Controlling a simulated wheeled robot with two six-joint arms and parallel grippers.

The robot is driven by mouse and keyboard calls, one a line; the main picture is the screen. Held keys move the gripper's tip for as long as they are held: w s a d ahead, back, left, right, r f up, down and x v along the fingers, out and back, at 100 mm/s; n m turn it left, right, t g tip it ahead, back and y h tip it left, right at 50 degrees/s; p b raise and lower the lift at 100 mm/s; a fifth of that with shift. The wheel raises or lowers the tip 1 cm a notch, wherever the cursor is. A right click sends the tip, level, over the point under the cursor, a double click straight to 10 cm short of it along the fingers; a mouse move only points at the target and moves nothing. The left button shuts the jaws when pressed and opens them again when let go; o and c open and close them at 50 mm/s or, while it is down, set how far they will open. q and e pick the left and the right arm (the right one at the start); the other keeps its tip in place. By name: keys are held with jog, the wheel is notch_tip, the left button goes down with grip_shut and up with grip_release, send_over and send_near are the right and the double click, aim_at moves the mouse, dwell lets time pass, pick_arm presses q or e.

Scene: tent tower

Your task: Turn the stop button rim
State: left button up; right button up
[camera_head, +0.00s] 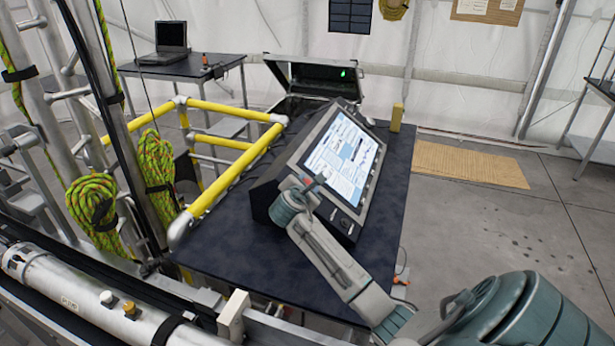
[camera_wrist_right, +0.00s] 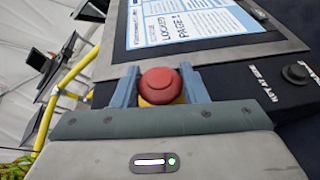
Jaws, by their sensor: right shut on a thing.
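The stop button (camera_wrist_right: 160,84) is a red round cap over a yellow base, on the lower front panel of the slanted console. The console's screen (camera_head: 340,150) shows a lit page. My right gripper (camera_wrist_right: 160,90) has its two blue fingers on either side of the button, shut on its rim. In the head view my right gripper (camera_head: 315,184) reaches over the console's lower edge and mostly hides the button. The far sides of the fingers and most of the rim are hidden. My left gripper is not in view.
A black knob (camera_wrist_right: 296,73) sits on the panel to the right of the button. The console stands on a dark table (camera_head: 395,215), with yellow rails (camera_head: 240,165) to its left. An open case (camera_head: 310,77) and a yellow block (camera_head: 397,117) are behind.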

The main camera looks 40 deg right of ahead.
jog(key=shift+g, duration=0.3)
jog(key=shift+f, duration=0.1)
jog(key=o, duration=1)
jog(key=shift+c, duration=0.2)
